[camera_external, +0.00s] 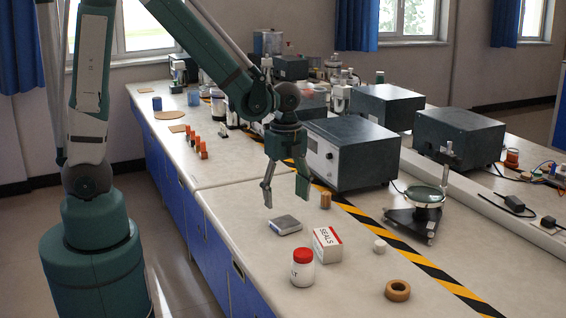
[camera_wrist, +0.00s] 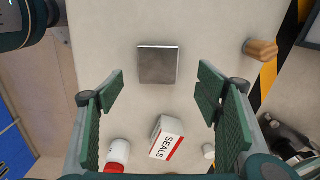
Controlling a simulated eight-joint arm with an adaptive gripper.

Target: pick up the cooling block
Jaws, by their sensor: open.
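A flat, square, grey metal block (camera_external: 285,225), which looks like the cooling block, lies on the pale bench top. In the wrist view the block (camera_wrist: 157,65) is fully visible, centred left to right and a little beyond the fingertips. My gripper (camera_external: 286,190) is open and empty, pointing down above the bench near the block. In the wrist view the fingers of my gripper (camera_wrist: 159,95) are wide apart, with nothing between the tips. The block is apart from both fingers.
A white SEALS box (camera_external: 327,245) and a red-lidded white jar (camera_external: 302,268) stand close in front of the block. A ribbed brown cylinder (camera_external: 326,201), small white cap (camera_external: 380,246) and tape roll (camera_external: 398,290) are nearby. A dark instrument box (camera_external: 352,152) stands behind.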

